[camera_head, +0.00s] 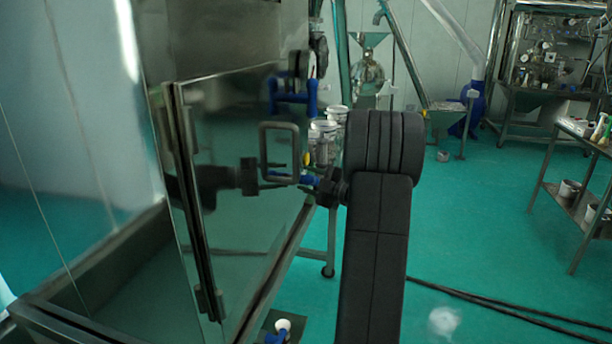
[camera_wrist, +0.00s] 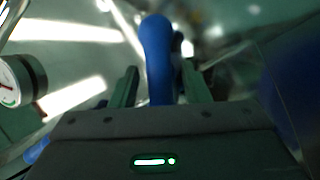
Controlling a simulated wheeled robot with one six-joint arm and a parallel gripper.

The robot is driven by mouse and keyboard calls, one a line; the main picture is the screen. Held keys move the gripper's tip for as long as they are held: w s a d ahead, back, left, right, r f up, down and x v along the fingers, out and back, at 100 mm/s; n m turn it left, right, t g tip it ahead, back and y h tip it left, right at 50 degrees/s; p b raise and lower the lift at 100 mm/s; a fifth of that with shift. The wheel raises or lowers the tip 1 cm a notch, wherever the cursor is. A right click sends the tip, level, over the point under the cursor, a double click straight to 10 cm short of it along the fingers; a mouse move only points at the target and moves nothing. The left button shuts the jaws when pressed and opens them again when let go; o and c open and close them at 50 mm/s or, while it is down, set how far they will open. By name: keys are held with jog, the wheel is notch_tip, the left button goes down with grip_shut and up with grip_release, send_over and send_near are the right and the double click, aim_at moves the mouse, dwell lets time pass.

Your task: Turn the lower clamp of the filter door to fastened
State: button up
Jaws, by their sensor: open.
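The filter door (camera_head: 235,215) is a shiny metal panel with a square grey handle (camera_head: 264,150). A blue upper clamp (camera_head: 293,95) sits near its right edge. The lower clamp (camera_head: 290,178) shows as a small blue piece beside my gripper (camera_head: 325,186), partly hidden. In the wrist view, an upright blue rounded clamp handle (camera_wrist: 158,50) stands between the two green-grey fingers of my gripper (camera_wrist: 158,76). The fingers are open, with the handle between them. I cannot tell whether either finger touches it. The clamp's base is hidden behind the gripper body.
A round gauge (camera_wrist: 18,82) is close on the left in the wrist view. A large dark blue shape (camera_wrist: 295,85) is at the right. Clear jars (camera_head: 325,140) stand behind the door edge. Green floor (camera_head: 470,230) is open at right, with black cables (camera_head: 500,312) across it.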

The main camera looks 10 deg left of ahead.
jog(key=shift+w+a, duration=0.25)
jog(key=shift+a, duration=0.3)
jog(key=c, duration=0.9)
jog(key=shift+o, duration=0.2)
